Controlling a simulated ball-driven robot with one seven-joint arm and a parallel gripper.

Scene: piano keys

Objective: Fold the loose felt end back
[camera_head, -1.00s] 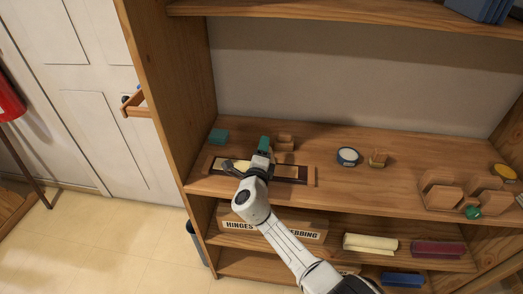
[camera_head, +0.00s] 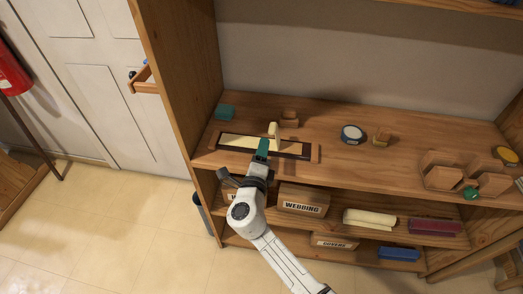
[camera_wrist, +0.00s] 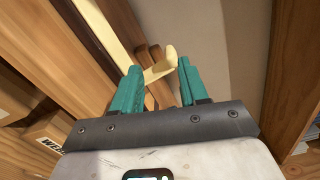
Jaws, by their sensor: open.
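A dark strip board (camera_head: 300,152) lies on the wooden shelf, with a cream felt strip (camera_head: 240,141) along its left and middle part. The loose felt end (camera_head: 273,131) stands up from the strip near the board's middle. My gripper (camera_head: 262,150) is at the board's front edge, just in front of that end. In the wrist view, my teal fingers (camera_wrist: 158,82) are apart, and the loose felt end (camera_wrist: 160,70) shows in the gap, pale and rounded at its tip. I cannot tell whether a finger touches it.
A teal block (camera_head: 225,112), a small wooden block (camera_head: 290,118), a tape roll (camera_head: 352,134) and another wooden piece (camera_head: 382,137) stand around the board. Wooden hexagonal trays (camera_head: 440,172) are at the right. The shelf's upright side panel (camera_head: 180,80) bounds the left.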

